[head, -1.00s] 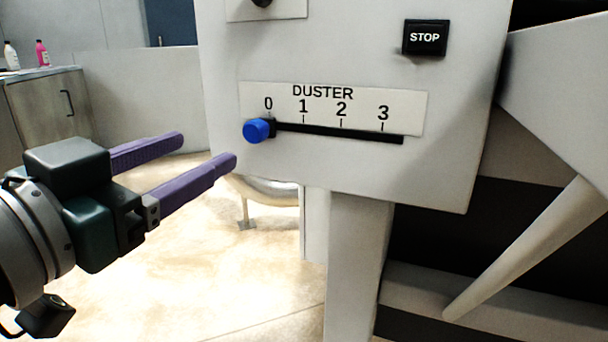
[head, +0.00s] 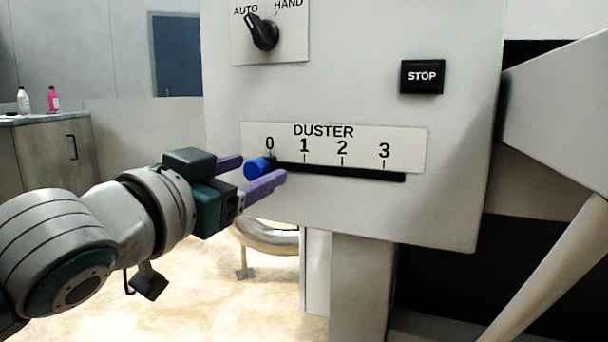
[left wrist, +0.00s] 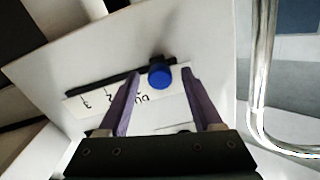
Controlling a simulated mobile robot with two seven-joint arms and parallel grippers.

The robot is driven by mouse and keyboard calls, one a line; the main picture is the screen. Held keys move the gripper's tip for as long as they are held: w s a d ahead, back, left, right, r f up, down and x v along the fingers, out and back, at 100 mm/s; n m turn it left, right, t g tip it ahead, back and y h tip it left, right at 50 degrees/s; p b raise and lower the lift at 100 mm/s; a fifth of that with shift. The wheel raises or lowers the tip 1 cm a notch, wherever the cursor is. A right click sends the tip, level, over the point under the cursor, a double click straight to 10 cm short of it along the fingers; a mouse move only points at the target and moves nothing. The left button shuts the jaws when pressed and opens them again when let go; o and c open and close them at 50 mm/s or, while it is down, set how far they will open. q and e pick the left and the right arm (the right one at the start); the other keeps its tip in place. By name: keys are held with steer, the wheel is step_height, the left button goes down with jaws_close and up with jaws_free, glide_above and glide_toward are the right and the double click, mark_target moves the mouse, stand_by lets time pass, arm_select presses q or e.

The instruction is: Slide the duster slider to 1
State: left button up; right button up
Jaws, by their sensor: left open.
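The duster slider's blue knob (head: 257,168) sits at the 0 mark, at the left end of its black slot (head: 345,173). The scale plate (head: 400,140) above the slot reads DUSTER with 0, 1, 2 and 3. My left gripper (head: 259,172) is open, its purple fingers pointing at the panel, one on each side of the knob in the picture. In the left wrist view the blue knob (left wrist: 160,76) shows between the two open fingertips (left wrist: 160,75), with gaps on both sides. My right gripper is not in view.
A black STOP button (head: 422,77) is on the panel at upper right. An AUTO/HAND rotary switch (head: 264,32) is above the scale. A curved metal tube (head: 268,236) is below the panel. A counter with two bottles (head: 54,99) stands far left.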

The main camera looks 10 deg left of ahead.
arm_select(q)
jaws_close()
stand_by(0.5)
stand_by(0.9)
